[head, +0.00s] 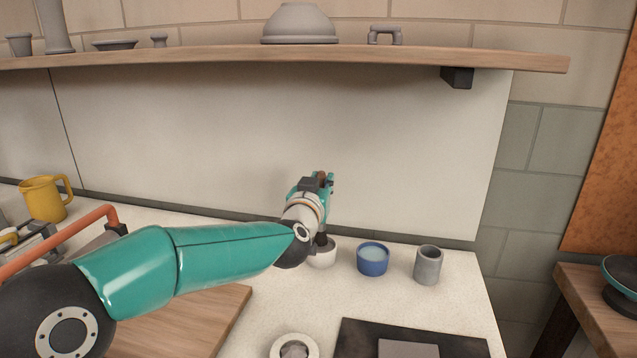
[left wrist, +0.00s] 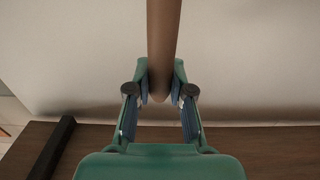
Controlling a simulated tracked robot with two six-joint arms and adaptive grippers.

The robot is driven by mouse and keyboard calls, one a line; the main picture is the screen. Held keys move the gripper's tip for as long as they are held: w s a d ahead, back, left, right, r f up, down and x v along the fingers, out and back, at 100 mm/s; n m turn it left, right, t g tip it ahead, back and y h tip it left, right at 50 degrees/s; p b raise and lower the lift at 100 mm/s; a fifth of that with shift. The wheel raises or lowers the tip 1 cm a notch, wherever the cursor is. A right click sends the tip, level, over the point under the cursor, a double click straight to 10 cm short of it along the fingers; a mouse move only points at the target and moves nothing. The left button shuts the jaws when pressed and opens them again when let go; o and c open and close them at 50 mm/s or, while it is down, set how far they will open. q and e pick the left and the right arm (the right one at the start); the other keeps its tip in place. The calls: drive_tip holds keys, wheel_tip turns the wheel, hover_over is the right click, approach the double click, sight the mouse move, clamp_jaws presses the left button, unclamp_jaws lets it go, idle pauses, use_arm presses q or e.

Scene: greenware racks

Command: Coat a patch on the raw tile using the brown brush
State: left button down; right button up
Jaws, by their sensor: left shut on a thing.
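My left gripper (head: 322,186) is at the back of the counter, over a small white bowl (head: 321,256). It is shut on the brown handle of the brush (left wrist: 163,40), which runs between the fingers (left wrist: 160,92) in the left wrist view. In the head view the dark lower end of the brush shows at the bowl's mouth; I cannot tell how deep it is inside. The raw tile (head: 408,349) looks like the grey square on a dark board (head: 362,335), cut off by the bottom edge. My right gripper is not in view.
A blue bowl (head: 373,262) of pale liquid and a grey cup (head: 428,266) stand right of the white bowl. A pale ring-shaped dish (head: 294,346) lies left of the board. A wooden shelf (head: 230,54) with grey pots overhangs the counter. A yellow jug (head: 44,199) stands far left.

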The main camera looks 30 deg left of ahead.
use_arm(q)
drive_tip(key=shift+f+b, duration=0.4)
drive_tip(key=shift+f, duration=0.1)
idle(0.6)
idle(0.5)
wheel_tip(320, 180, up, 7)
drive_tip(key=p, duration=0.7)
drive_tip(key=shift+r, duration=0.1)
idle(0.7)
